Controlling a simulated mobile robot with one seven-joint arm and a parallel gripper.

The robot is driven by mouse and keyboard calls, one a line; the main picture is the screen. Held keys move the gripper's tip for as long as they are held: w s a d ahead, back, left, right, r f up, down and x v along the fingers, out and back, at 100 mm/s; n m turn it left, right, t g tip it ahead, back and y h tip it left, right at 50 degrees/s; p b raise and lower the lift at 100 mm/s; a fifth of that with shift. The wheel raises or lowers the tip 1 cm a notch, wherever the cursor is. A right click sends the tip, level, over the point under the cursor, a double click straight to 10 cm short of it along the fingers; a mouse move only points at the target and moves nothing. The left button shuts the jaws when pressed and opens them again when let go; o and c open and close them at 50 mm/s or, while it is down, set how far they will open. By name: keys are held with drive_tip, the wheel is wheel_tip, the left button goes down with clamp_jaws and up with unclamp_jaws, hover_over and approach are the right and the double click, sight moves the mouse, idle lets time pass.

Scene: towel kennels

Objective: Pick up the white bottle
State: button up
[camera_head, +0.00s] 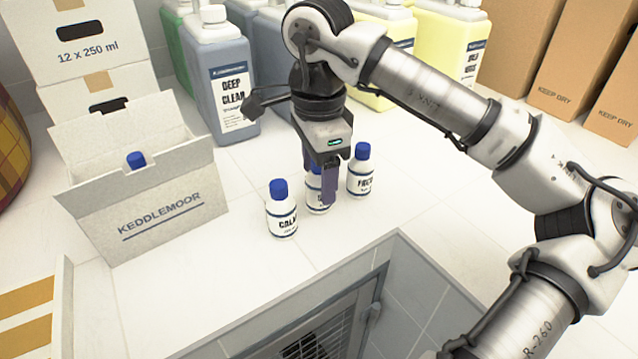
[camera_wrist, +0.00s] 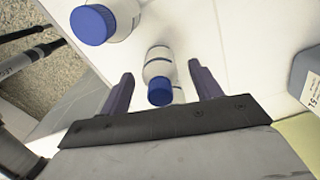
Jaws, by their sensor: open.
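Three white bottles with blue caps stand upright on the pale counter: a left one labelled "CALM" (camera_head: 281,212), a middle one (camera_head: 318,200) and a right one (camera_head: 361,173). My gripper (camera_head: 319,182) points down at the middle bottle and partly hides it. In the wrist view my open gripper (camera_wrist: 156,74) has a white bottle (camera_wrist: 158,62) between its two purple fingers, with a gap visible on each side. Another white bottle (camera_wrist: 105,20) stands outside the fingers at the upper left of that view.
A grey open carton marked KEDDLEMOOR (camera_head: 160,205) stands left, with a blue-capped bottle (camera_head: 136,160) inside. Large grey jugs (camera_head: 222,85) and yellow jugs (camera_head: 447,50) line the back. Brown cartons (camera_head: 575,75) stand at right. A kennel opening (camera_head: 340,315) lies below the counter's front edge.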

drive_tip(key=c, duration=1.1)
drive_tip(key=shift+r, duration=0.15)
